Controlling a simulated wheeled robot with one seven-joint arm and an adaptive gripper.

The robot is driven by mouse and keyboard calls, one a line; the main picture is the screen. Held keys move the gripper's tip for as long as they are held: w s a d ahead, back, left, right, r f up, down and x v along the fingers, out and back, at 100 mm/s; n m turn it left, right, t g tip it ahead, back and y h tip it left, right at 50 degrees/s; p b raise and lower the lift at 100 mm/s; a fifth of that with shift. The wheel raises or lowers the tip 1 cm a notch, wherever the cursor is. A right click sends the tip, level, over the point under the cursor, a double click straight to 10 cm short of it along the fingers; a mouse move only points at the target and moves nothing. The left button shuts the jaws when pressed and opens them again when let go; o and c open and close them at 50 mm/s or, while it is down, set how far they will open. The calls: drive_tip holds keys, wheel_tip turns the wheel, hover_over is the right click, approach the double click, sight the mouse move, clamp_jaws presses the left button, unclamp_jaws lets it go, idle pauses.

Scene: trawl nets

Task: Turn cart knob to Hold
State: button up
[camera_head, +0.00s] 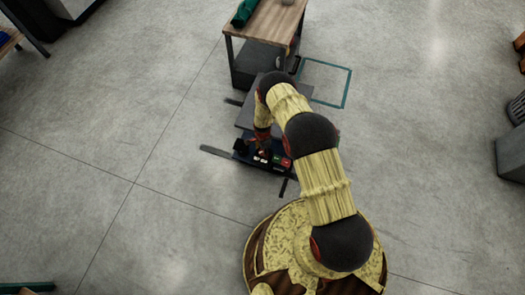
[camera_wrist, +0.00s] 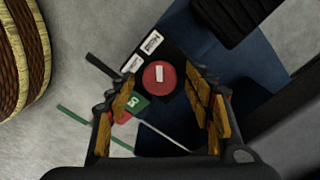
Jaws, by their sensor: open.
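The cart knob (camera_wrist: 160,86) is a round red disc with a short white mark on it, which points roughly up in the wrist view. It sits on the dark panel of the low cart (camera_head: 245,117). Around it are two white labels (camera_wrist: 150,42), a green label (camera_wrist: 133,104) and a red patch; the lettering is too small to read surely. My gripper (camera_wrist: 163,97) is open, with its fingers on either side of the knob; I cannot tell whether they touch it. In the head view my gripper (camera_head: 263,147) is over the panel and the knob is not distinguishable.
A wood-topped table (camera_head: 268,20) with a green object (camera_head: 244,12) stands just behind the cart. A teal outlined square (camera_head: 347,88) is marked on the floor to its right. Grey bins stand at the far right. The concrete floor to the left is clear.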

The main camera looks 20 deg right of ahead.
sight(263, 152)
wheel_tip(263, 152, up, 12)
idle(0.6)
idle(0.4)
